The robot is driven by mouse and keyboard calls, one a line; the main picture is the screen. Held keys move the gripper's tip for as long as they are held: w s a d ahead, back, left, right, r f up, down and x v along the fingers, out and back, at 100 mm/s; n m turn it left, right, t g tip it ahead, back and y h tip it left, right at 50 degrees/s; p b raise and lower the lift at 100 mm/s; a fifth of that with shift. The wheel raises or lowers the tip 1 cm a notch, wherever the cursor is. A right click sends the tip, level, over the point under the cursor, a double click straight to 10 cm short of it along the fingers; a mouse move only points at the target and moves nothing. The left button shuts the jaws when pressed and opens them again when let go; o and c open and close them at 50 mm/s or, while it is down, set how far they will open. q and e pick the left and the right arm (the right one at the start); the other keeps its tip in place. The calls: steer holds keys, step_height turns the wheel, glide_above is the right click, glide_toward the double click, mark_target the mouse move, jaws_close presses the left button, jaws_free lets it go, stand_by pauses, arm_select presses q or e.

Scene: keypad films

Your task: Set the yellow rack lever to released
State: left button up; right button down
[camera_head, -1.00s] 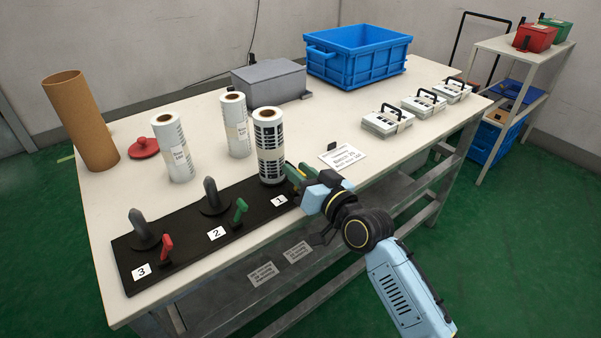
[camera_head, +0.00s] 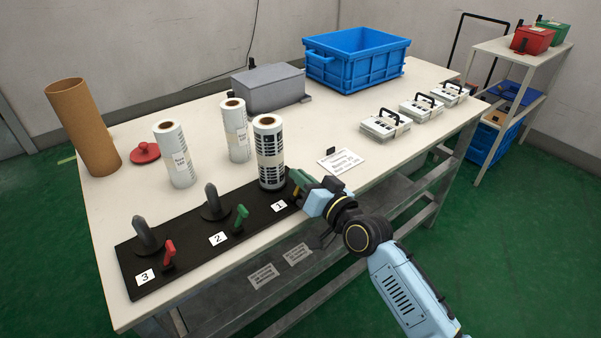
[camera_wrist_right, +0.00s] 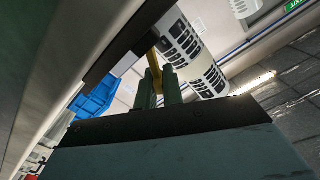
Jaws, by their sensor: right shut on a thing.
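The black rack (camera_head: 190,240) lies along the table's front edge, with stations numbered 3, 2 and 1 from left to right. The yellow lever (camera_head: 299,197) is at station 1, mostly hidden by my right gripper (camera_head: 300,182). In the right wrist view the yellow lever (camera_wrist_right: 154,66) rises between the two fingers of my right gripper (camera_wrist_right: 158,84), which is shut on it. A printed film roll (camera_head: 269,150) stands upright at station 1, just behind the lever; it also shows in the wrist view (camera_wrist_right: 192,58). My left gripper is not in view.
A green lever (camera_head: 239,217) and a red lever (camera_head: 169,253) stand at stations 2 and 1's far left neighbour, 3. Two white rolls (camera_head: 176,155) stand behind the rack. A blue crate (camera_head: 355,70) is at the back.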

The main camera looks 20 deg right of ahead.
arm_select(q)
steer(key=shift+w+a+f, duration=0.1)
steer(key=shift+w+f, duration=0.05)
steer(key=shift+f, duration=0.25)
arm_select(e)
steer(key=c, duration=1.5)
jaws_free()
steer(key=shift+s+d, duration=0.1)
